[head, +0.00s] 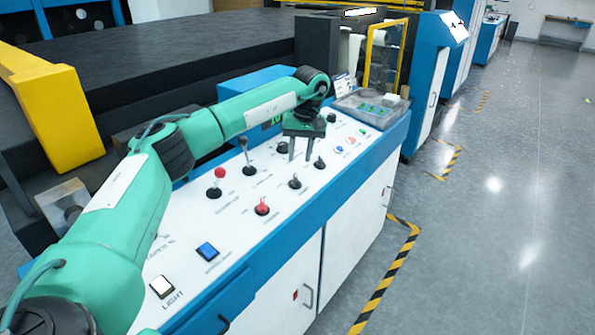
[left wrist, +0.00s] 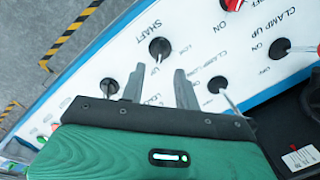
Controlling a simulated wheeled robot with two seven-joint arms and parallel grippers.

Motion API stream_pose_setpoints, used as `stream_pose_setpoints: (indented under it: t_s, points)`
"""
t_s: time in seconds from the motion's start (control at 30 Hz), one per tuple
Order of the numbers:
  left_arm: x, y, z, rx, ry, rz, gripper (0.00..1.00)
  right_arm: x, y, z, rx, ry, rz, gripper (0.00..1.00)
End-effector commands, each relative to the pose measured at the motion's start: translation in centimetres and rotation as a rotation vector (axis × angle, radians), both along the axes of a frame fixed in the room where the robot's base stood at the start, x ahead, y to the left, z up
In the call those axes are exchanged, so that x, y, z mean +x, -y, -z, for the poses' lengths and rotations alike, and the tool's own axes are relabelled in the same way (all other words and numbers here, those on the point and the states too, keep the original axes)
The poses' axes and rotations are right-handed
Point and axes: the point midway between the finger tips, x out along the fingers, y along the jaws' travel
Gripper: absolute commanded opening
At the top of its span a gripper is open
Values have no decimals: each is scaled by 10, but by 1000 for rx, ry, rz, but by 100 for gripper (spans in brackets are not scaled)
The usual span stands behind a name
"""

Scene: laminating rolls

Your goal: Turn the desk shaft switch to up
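The desk shaft switch is a black knob (head: 295,182) in the front row of the white sloped panel. In the left wrist view the black knob (left wrist: 160,48) sits beside the printed word SHAFT, just beyond the gap between my fingertips. My left gripper (head: 300,158) points down over the panel, above and behind that knob in the head view. Its two grey fingers (left wrist: 159,72) are apart with nothing between them, and no contact shows. The switch's exact setting is too small to tell. My right gripper is not in view.
A red knob (head: 262,206) and another black knob (head: 320,163) flank the shaft switch. A grey tray (head: 372,108) sits at the panel's far end.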

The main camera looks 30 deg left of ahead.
Motion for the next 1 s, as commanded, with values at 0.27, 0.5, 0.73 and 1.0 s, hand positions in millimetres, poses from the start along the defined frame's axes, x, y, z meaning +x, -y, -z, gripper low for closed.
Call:
stream_pose_setpoints:
  t_s: [0.27, 0.5, 0.73, 1.0]
  points:
    - [5, 5, -49, 0, 1, 0, 32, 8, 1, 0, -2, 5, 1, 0]
    - [5, 5, -60, -1, -1, 0, 32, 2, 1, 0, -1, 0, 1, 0]
    - [5, 5, -60, -1, -1, 0, 32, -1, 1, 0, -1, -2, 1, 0]
    - [5, 5, -60, -1, -1, 0, 32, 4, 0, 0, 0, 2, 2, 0]
